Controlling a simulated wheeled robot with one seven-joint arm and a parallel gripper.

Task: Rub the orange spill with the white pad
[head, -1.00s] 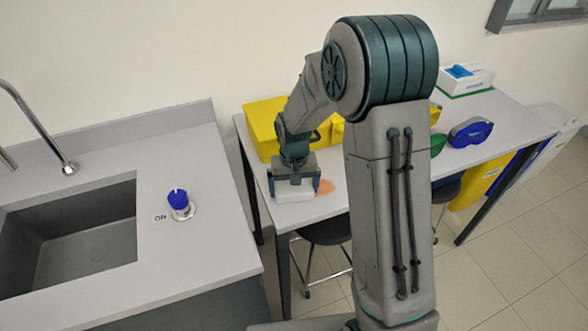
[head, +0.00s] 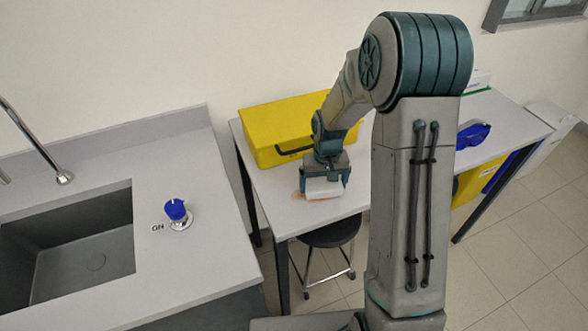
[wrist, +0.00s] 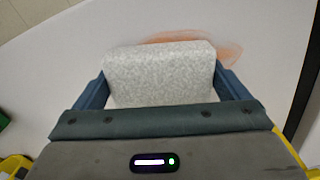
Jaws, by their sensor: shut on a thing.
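The white pad (head: 323,188) is held between the fingers of my gripper (head: 323,184), low over the table's left part. In the wrist view the pad (wrist: 160,75) fills the space between the two blue fingers of my gripper (wrist: 163,92). The orange spill (wrist: 226,50) shows as a faint smear on the white tabletop beyond the pad's far edge, and part of it is hidden under or behind the pad. In the head view a bit of the spill (head: 298,195) shows at the pad's left side. I cannot tell whether the pad touches the table.
A yellow case (head: 285,125) with a dark handle stands on the table (head: 262,190) just behind my gripper. Blue goggles (head: 473,135) lie at the table's right. A black stool (head: 333,233) is under the front edge. A sink counter (head: 215,240) stands to the left.

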